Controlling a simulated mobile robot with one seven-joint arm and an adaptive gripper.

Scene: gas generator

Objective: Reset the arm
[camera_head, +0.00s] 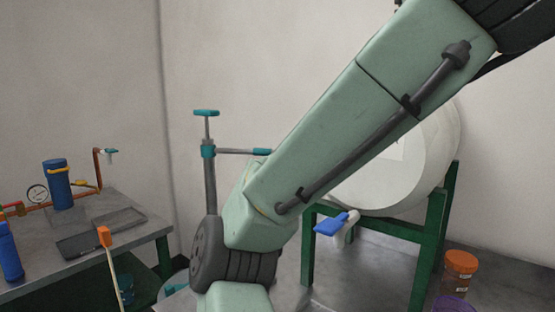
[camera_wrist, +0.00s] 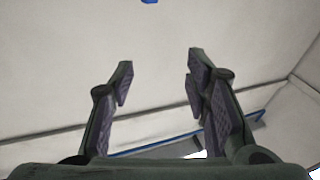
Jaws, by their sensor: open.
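My arm, pale green with a dark grey rod along it, crosses the head view from the bottom middle to the top right. Its end lies outside that view. In the wrist view my gripper (camera_wrist: 158,75) is open, with its two dark padded fingers well apart. Nothing is between the fingers. Behind them is a pale plain surface with a blue strip (camera_wrist: 215,127) low down.
At left a grey table (camera_head: 140,235) bears blue cylinders (camera_head: 58,186), a gauge (camera_head: 37,194) and copper piping. A large white tank (camera_head: 432,150) sits on a green frame (camera_head: 432,235) behind my arm. An orange-brown jar (camera_head: 460,268) and purple container (camera_head: 452,304) are at lower right.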

